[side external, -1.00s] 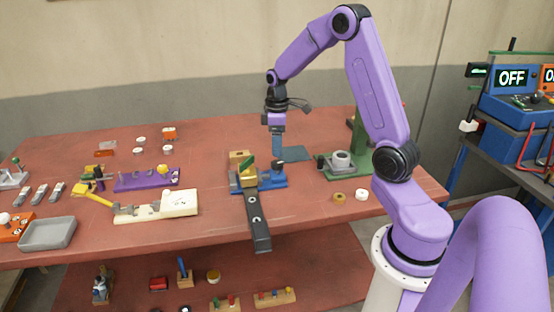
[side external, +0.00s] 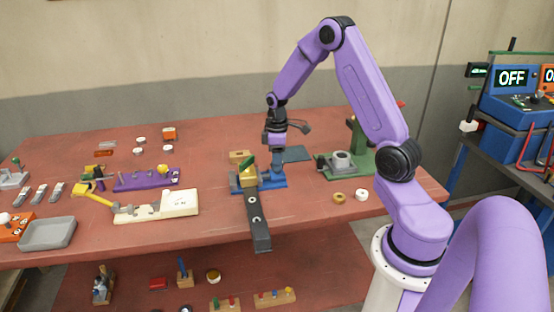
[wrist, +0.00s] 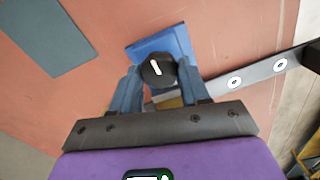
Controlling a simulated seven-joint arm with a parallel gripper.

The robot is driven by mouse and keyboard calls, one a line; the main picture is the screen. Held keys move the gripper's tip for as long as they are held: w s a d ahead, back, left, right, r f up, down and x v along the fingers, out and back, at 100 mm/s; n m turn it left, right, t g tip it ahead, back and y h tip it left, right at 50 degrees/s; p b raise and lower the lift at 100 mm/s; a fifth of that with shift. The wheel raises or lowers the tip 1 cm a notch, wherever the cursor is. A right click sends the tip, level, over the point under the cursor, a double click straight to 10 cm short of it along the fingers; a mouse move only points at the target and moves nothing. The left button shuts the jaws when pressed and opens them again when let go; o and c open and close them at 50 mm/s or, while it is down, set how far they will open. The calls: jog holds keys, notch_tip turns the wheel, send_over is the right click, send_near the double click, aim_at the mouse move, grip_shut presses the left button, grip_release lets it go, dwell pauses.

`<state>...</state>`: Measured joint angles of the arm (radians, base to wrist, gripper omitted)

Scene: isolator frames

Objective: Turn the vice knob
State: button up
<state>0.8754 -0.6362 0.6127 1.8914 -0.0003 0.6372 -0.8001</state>
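The vice (side external: 250,180) stands on the red bench with a blue base and a yellowish block clamped in it. Its black round knob with a white pointer mark (wrist: 157,70) shows in the wrist view. In the side view my gripper (side external: 272,170) points down over the right end of the vice and hides the knob. I cannot tell whether the fingertips are level with the knob.
A dark bar (side external: 259,225) runs from the vice to the bench's front edge. A flat grey-blue plate (side external: 293,154) lies behind, and a green stand (side external: 345,167) is to the right. A cream board (side external: 172,206) is to the left. Two small rings lie right of the vice.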

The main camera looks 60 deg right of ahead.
dwell(0.3)
jog(key=m, duration=0.7)
jog(key=shift+m, duration=0.3)
jog(key=m, duration=0.4)
jog(key=shift+m, duration=1.9)
jog(key=o, duration=1.1)
jog(key=shift+c, duration=0.2)
